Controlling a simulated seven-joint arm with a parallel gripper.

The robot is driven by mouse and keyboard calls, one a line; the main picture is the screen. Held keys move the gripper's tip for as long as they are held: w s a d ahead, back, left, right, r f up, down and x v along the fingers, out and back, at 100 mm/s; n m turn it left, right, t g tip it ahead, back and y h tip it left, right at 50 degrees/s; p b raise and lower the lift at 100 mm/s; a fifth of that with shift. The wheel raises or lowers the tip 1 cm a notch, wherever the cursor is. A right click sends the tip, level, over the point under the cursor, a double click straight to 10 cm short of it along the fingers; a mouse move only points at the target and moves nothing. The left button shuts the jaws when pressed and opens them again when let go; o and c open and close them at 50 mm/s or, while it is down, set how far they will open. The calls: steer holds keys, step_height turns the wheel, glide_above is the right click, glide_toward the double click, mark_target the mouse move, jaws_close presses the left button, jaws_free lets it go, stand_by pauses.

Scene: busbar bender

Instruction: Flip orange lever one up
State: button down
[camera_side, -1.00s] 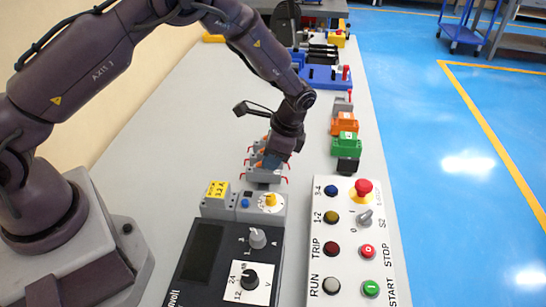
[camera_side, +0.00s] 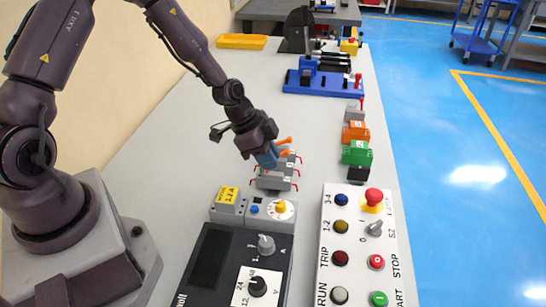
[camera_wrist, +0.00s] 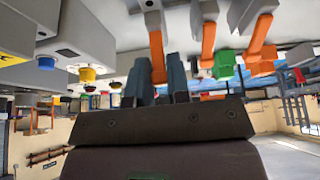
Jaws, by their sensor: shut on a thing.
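Several grey switch blocks with orange levers stand in a row on the bench; the nearest block (camera_side: 272,181) shows below my gripper in the side view. My gripper (camera_side: 268,158) reaches down to this row from the left, tilted. In the wrist view, one orange lever (camera_wrist: 157,58) lies between the two blue-grey fingers of my gripper (camera_wrist: 159,78), which is shut on it. Two other orange levers, a middle one (camera_wrist: 208,45) and a right one (camera_wrist: 259,35), are free beside it. In the side view the held lever is largely hidden by the fingers.
A grey box with a yellow dial (camera_side: 281,208) and a dark power supply (camera_side: 228,262) stand in front. A white button panel (camera_side: 352,231) is at the right. Green (camera_side: 357,153) and orange (camera_side: 355,132) blocks stand behind it. The bench left of the levers is clear.

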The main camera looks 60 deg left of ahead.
steer(key=shift+s+a+t+h, duration=0.25)
steer(key=shift+a+t+h, duration=0.1)
steer(key=shift+t+h, duration=0.45)
steer(key=c, duration=1.1)
jaws_free()
steer(key=shift+s, duration=0.1)
steer(key=shift+s+a+r, duration=0.25)
steer(key=shift+r, duration=1.3)
steer(key=shift+s+a+r, duration=0.2)
steer(key=shift+r, duration=1.3)
steer(key=shift+s+a+r, duration=0.25)
steer(key=shift+r, duration=1.3)
